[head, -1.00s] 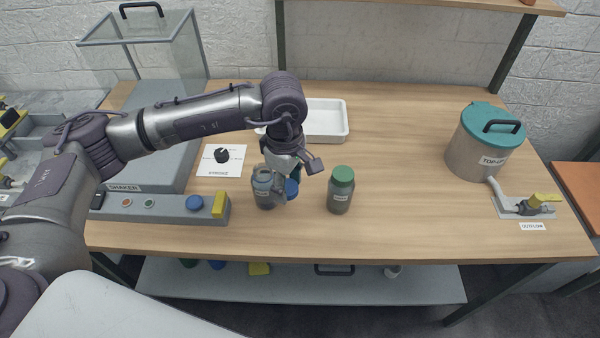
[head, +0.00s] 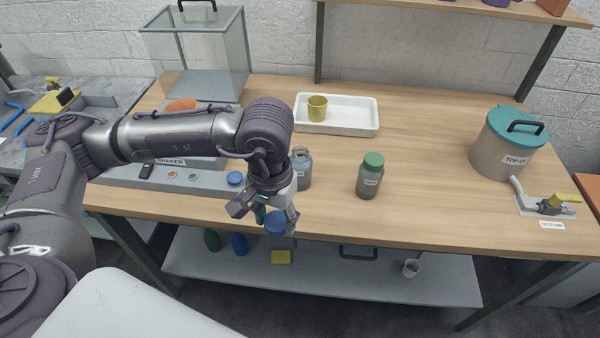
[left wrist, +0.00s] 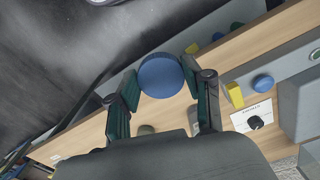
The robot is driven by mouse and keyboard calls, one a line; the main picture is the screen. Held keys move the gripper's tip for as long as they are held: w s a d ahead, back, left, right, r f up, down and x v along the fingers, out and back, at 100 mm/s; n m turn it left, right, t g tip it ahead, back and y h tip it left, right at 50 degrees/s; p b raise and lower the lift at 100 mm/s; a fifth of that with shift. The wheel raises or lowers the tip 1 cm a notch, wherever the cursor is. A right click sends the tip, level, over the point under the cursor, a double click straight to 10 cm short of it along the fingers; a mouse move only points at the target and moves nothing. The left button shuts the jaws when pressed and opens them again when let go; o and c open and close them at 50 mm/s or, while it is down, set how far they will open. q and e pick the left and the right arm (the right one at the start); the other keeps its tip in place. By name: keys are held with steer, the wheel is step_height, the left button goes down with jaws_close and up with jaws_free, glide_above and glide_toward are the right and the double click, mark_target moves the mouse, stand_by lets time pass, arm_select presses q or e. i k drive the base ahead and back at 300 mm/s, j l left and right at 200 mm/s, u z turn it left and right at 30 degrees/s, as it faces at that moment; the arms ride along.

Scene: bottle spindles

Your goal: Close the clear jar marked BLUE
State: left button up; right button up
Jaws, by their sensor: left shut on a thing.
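My left gripper (head: 272,216) is shut on a blue round lid (head: 275,222), held by the table's front edge. The lid also shows between the fingertips in the left wrist view (left wrist: 161,76). A clear grey-blue jar (head: 304,171) stands upright on the table just behind and to the right of the gripper. It has no coloured lid on it, and my gripper partly hides it; its label cannot be read. A similar jar with a green lid (head: 370,177) stands to its right. My right gripper is not in view.
A white tray (head: 352,128) with a yellow cup (head: 317,107) is at the back. The shaker (head: 205,180) lies left. A teal-lidded pot (head: 500,145) and an outflow valve (head: 552,204) stand right. The table between green-lidded jar and pot is clear.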

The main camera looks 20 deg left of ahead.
mark_target(302, 160)
steer(key=k+j, duration=0.1)
steer(key=j, duration=1.2)
steer(key=i+z, duration=0.05)
